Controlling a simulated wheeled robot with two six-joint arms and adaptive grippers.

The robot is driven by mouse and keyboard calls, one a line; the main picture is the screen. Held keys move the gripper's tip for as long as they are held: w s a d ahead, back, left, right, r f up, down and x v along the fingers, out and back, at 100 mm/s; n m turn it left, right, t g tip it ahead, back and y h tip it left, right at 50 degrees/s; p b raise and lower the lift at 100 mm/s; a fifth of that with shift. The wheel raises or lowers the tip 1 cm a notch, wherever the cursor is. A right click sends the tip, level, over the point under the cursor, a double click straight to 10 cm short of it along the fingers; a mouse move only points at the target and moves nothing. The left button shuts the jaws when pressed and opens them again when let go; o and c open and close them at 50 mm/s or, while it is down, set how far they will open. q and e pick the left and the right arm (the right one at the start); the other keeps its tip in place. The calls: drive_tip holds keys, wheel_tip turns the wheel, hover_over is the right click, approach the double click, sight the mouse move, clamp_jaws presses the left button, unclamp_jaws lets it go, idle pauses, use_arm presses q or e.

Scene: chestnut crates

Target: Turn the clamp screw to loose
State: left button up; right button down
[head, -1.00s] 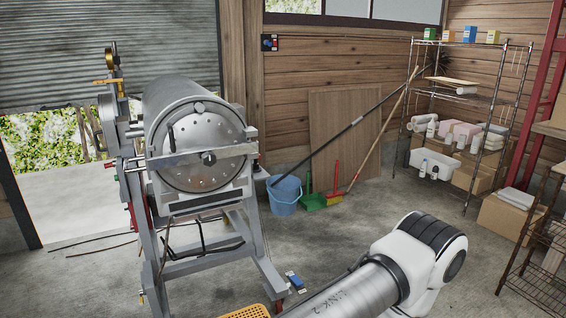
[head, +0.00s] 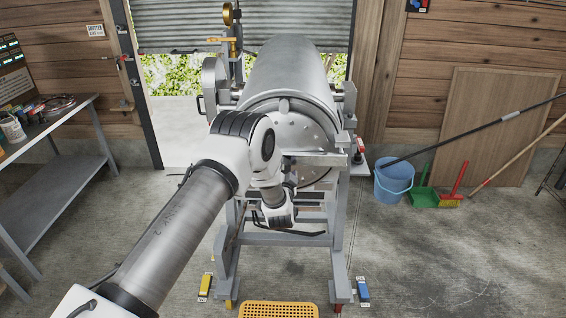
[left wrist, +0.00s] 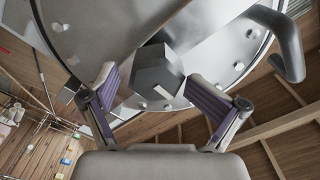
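The clamp screw is a dark hexagonal head (left wrist: 156,72) in front of the drum's round metal end plate in the left wrist view. My left gripper (left wrist: 151,78) is open, with one finger on each side of the head. A gap shows on the left; I cannot tell whether the right fingertip touches. In the head view my left arm reaches in front of the steel drum (head: 292,72) and hides the screw and the fingertips. Part of the flat crossbar (head: 322,159) shows right of my wrist. My right gripper is not in view.
The drum stands on a grey frame (head: 338,245). A yellow block (head: 205,286), a blue block (head: 362,290) and an orange perforated tray (head: 278,309) lie near its feet. A blue bucket (head: 394,184) stands right. A shelf bench (head: 62,205) is left.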

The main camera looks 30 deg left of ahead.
use_arm(q)
drive_tip(key=shift+a+r, duration=0.15)
drive_tip(key=shift+a, duration=0.05)
drive_tip(key=shift+a+f, duration=0.15)
drive_tip(key=shift+f, duration=0.05)
drive_tip(key=shift+w+f, duration=0.25)
drive_tip(key=shift+w, duration=0.1)
drive_tip(key=shift+w+f, duration=0.1)
drive_tip(key=shift+w, duration=0.1)
drive_tip(key=c, duration=0.5)
drive_tip(key=shift+s, duration=0.15)
drive_tip(key=c, duration=0.5)
drive_tip(key=shift+s+d+r, duration=0.15)
drive_tip(key=shift+d+r, duration=0.05)
drive_tip(key=shift+r, duration=0.05)
drive_tip(key=shift+c, duration=0.8)
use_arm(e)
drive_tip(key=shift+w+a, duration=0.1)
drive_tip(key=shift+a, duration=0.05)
